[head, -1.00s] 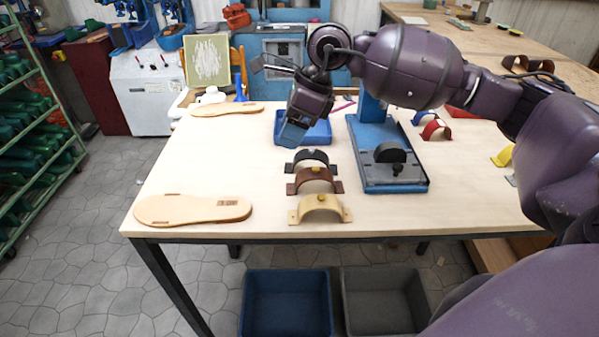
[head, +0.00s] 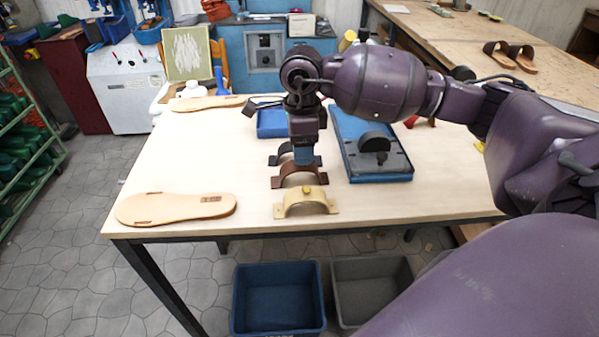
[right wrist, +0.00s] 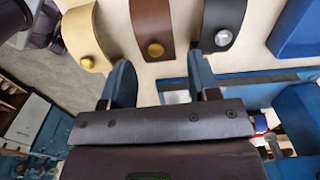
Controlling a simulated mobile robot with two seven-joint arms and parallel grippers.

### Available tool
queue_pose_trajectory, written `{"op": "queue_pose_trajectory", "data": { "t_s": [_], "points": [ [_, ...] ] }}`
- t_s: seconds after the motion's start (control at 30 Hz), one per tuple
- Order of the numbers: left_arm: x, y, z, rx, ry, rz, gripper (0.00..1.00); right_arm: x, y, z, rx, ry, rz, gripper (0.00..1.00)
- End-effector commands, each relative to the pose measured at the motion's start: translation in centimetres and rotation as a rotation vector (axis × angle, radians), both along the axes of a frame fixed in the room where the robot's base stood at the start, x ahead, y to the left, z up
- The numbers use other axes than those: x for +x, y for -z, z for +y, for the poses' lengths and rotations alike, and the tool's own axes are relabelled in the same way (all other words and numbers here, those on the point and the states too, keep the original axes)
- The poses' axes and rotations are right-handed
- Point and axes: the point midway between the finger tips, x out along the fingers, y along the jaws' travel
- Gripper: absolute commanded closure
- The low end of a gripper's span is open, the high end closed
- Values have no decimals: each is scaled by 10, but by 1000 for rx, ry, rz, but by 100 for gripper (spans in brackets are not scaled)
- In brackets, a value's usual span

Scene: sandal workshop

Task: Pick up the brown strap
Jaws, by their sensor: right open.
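The brown strap (head: 298,174) stands arched on the table, in the middle of a row of three. The black strap (head: 275,158) is behind it and the tan strap (head: 305,205) in front. My right gripper (head: 303,158) points down at the brown strap and hides part of it and the black one. In the right wrist view the gripper (right wrist: 160,82) is open and empty. Its two blue fingers lie toward either side of the brown strap (right wrist: 153,25), whose brass stud shows between them. I cannot tell whether they touch it. My left gripper is not in view.
A blue fixture with a black half-round block (head: 374,143) stands right of the straps, and a blue tray (head: 270,124) behind them. Tan soles lie at front left (head: 175,208) and back left (head: 208,103). The table's left middle is clear. A blue bin (head: 240,300) stands below.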

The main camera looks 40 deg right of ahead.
Motion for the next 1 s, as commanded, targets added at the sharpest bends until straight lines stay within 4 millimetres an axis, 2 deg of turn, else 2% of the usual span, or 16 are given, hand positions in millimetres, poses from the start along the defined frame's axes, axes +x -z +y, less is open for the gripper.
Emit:
{"op": "queue_pose_trajectory", "data": {
  "t_s": [0.33,0.67,0.77,0.9,1.0],
  "points": [
    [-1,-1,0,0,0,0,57,-3,43,2,2,-1,2,45],
    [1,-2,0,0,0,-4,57,-3,50,2,0,-1,1,45],
    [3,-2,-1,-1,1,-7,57,-3,49,2,1,-1,0,57],
    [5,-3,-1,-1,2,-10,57,-3,49,2,1,-1,0,78],
    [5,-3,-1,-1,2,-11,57,-3,49,2,1,-1,0,80]
  ]
}}
